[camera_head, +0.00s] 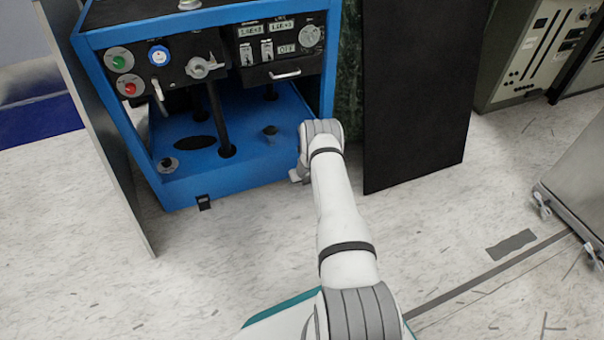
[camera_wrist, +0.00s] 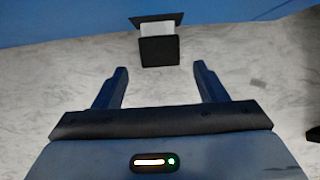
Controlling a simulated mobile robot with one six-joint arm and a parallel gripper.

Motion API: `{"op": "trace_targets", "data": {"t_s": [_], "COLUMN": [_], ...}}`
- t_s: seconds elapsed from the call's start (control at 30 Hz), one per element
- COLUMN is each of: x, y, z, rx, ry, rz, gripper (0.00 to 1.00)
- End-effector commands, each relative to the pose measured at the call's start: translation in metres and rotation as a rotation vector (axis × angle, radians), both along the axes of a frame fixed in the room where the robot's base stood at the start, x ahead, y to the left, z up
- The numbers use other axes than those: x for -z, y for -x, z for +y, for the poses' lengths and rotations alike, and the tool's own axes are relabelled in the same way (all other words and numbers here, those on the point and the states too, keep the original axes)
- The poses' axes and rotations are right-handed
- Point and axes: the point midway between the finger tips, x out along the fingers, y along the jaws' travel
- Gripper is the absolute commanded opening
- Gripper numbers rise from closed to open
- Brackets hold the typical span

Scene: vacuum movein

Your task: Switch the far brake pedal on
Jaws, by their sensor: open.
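A black brake pedal (camera_wrist: 158,48) with a flat top plate and a pale patch under it juts from the blue cart's lower edge in the wrist view. My gripper (camera_wrist: 160,72) is open and empty. Its two fingers point toward this pedal, which lies ahead between their lines and apart from them. In the head view a small black pedal (camera_head: 204,202) shows at the cart's lower front edge, left of my arm. My gripper is mostly hidden behind my wrist by the cart's right front corner, and no second pedal shows there.
The blue cart (camera_head: 182,195) carries a black control panel (camera_head: 280,50). A grey panel (camera_head: 95,110) stands at its left, a black panel (camera_head: 415,100) at its right. A grey metal cabinet (camera_head: 580,190) stands far right. The pale floor (camera_head: 230,270) before the cart is clear.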

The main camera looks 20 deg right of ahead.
Motion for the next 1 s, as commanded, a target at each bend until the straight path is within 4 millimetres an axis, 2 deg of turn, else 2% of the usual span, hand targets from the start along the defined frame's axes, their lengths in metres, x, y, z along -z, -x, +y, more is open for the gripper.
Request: {"op": "trace_targets", "data": {"t_s": [0.03,0.5,1.0], "x": [-0.009,-0.042,-0.047], "y": [0.003,0.020,0.024], "z": [0.000,0.001,0.001], "rx": [0.002,0.001,0.000], "ry": [-0.001,0.000,0.001], "rz": [0.001,0.000,0.000], "gripper": [0.65,0.65,0.65]}}
